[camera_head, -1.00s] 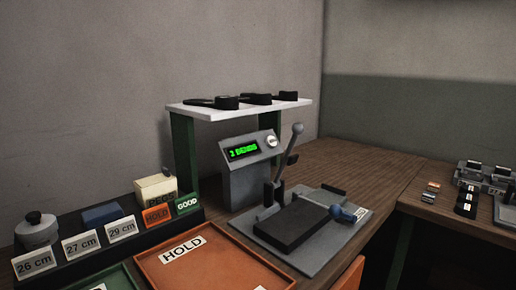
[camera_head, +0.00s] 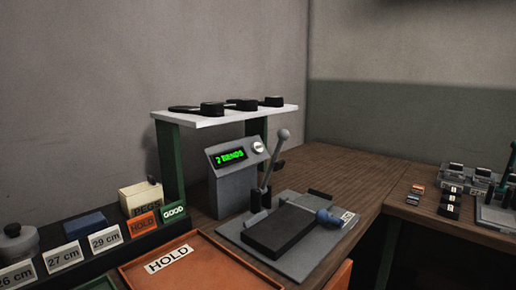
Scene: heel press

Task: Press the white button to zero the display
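The grey display unit (camera_head: 236,172) stands behind the press under a white shelf. Its screen (camera_head: 230,157) shows green text that looks like "2 BENDS". The round white button (camera_head: 258,146) sits on the sloped face to the right of the screen, with nothing touching it. The heel press (camera_head: 285,228) is in front, with a black pad, an upright grey lever (camera_head: 273,165) and a blue-grey knob at its right. Neither of my grippers shows in the head view.
The white shelf (camera_head: 225,118) above the display carries black heel-like pieces. An orange HOLD tray (camera_head: 205,262) lies in front left, beside a rack of size labels (camera_head: 104,240). Small parts and fixtures (camera_head: 450,196) sit on the right table. The wooden top behind the press is clear.

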